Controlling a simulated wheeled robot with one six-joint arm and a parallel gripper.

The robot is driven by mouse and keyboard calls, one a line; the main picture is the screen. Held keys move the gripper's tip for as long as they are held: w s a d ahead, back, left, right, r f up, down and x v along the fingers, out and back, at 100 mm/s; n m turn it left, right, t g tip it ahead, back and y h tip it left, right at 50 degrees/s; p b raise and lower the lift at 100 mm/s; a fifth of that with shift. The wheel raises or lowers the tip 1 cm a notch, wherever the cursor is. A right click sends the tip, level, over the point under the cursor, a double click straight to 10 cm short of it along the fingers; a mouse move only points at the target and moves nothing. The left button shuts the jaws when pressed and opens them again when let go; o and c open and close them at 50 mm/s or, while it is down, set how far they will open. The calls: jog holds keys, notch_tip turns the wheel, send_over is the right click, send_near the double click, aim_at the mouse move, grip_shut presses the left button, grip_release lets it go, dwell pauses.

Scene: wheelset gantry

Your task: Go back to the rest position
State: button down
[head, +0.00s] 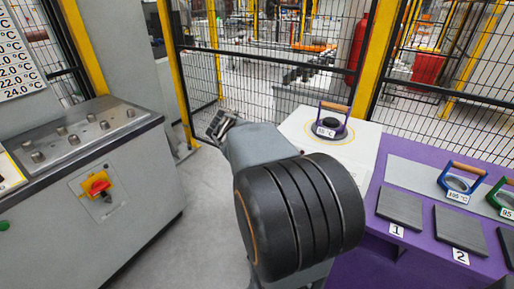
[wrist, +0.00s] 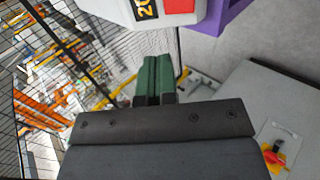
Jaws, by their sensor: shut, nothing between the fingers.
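My gripper (wrist: 154,72) shows in the wrist view as two green fingers side by side, shut with nothing between them. In the head view the end of my arm, with my gripper (head: 219,124), points away to the left in front of the mesh fence. It is apart from the benches and touches nothing that I can see. My own arm hides part of the floor and the white table's left side.
A purple bench (head: 376,222) at right bears grey plates and handled rings. A ring with a wooden handle (head: 329,122) stands on the white table (head: 360,150). A grey control cabinet (head: 135,185) stands left. Yellow-posted mesh fence (head: 270,59) closes the back. Floor (head: 195,222) between is clear.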

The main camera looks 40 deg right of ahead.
jog(key=shift+a+r, duration=0.2)
jog(key=shift+r, duration=0.1)
dwell(0.4)
jog(key=s+a+f+m+y+p, duration=0.3)
jog(key=s+a+y, duration=0.1)
jog(key=a, duration=0.6)
jog(key=s+a+r+y+p, duration=0.2)
jog(key=a+p, duration=0.1)
jog(key=a, duration=0.5)
jog(key=s+a+r+t+y+p, duration=0.1)
jog(key=s+a+r+y+p, duration=0.1)
jog(key=a, duration=0.6)
jog(key=shift+s+r+y+p, duration=0.35)
jog(key=shift+r+y+p, duration=0.1)
jog(key=shift+r+y, duration=0.1)
